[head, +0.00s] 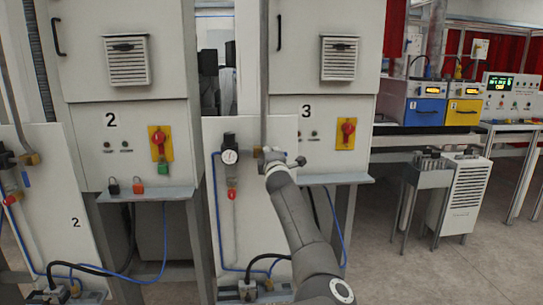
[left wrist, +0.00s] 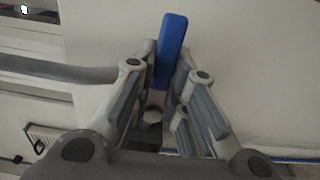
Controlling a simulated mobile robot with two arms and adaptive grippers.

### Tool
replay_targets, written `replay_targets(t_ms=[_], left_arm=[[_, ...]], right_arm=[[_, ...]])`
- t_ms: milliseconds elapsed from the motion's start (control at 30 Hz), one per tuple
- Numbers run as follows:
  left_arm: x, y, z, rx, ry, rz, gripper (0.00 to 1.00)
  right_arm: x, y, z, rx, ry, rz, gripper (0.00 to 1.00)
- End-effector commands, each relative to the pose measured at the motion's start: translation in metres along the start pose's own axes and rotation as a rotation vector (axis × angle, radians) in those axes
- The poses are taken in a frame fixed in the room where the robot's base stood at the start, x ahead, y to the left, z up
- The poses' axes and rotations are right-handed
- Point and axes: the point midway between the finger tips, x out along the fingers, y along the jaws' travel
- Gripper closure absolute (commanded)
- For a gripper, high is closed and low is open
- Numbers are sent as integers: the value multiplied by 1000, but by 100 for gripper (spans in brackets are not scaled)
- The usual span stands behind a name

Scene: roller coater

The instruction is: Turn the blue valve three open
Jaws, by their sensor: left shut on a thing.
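The blue valve's handle (left wrist: 172,50) stands between the two fingers of my left gripper (left wrist: 165,75) in the left wrist view. The gripper is shut on it, and the far part of the handle sticks out beyond the fingers. In the head view my left gripper (head: 274,156) is at the white panel (head: 255,215) below the cabinet marked 3, just right of the pressure gauge (head: 229,156). There the gripper hides the blue handle. My right gripper is not in view.
A red rotary switch on a yellow plate (head: 346,134) is on cabinet 3, right of my gripper. A small shelf (head: 337,179) juts out below it. A blue hose (head: 217,215) runs down the panel's left side. Cabinet 2 (head: 125,140) stands to the left.

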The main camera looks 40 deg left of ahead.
Motion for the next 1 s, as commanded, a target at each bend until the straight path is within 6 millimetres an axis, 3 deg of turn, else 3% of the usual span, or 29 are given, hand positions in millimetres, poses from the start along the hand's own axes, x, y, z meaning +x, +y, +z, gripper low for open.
replay_targets(t_ms=[233,267,400,767,1000], left_arm=[[0,2,-1,-9,2,4,100],[0,2,-1,-9,2,4,83],[0,2,-1,-7,2,3,65],[-1,0,0,-4,0,1,63],[-20,0,0,-3,1,1,63]], right_arm=[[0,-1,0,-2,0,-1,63],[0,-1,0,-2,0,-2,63],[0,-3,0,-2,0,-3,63],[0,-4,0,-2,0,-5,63],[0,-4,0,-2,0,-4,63]])
